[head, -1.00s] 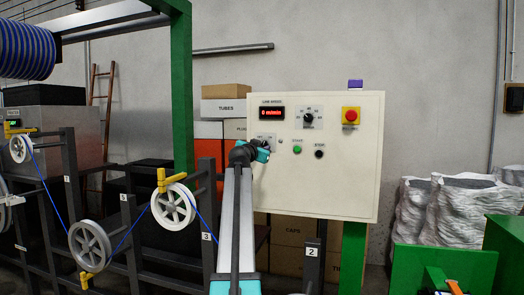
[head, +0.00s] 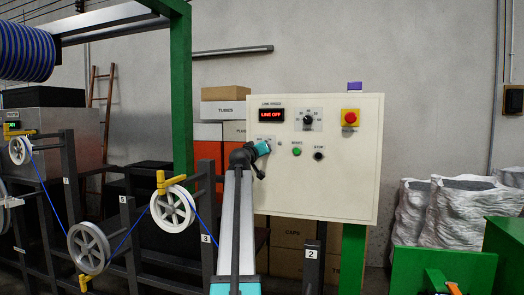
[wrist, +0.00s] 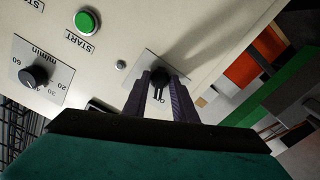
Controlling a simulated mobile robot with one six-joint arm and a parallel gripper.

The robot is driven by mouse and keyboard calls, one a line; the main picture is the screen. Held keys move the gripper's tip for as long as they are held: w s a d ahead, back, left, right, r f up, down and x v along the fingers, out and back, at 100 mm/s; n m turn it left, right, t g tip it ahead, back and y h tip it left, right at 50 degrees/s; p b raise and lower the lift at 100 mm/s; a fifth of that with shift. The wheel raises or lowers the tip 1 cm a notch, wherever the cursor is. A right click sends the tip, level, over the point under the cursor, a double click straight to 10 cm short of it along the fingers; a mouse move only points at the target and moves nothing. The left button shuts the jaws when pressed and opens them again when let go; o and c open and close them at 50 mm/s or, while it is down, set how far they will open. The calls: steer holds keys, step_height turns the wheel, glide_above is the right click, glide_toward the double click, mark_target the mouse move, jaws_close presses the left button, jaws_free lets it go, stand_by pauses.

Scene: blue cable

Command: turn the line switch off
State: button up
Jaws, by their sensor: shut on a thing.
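The line switch is a black rotary knob (wrist: 160,78) on a pale plate, seen in the wrist view. My gripper (wrist: 161,84) has one finger on each side of the knob and is shut on it. In the head view my gripper (head: 262,149) is at the lower left of the cream control panel (head: 350,185) and covers most of the switch. The red display (head: 271,115) above it reads "LINE OFF".
The panel also carries a speed dial (head: 308,119), a green start button (head: 297,152), a black stop button (head: 319,156) and a red emergency button (head: 351,117). Pulleys with blue cable (head: 172,208) stand at the left. Grey sacks (head: 413,215) stand at the right.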

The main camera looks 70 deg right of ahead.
steer(key=shift+n, duration=0.4)
steer(key=shift+f, duration=0.1)
steer(key=o, duration=0.7)
steer(key=shift+c, duration=0.2)
steer(key=shift+a, duration=0.1)
steer(key=a+b, duration=0.2)
steer(key=a, duration=1.1)
steer(key=shift+s+a, duration=0.35)
steer(key=shift+s, duration=0.05)
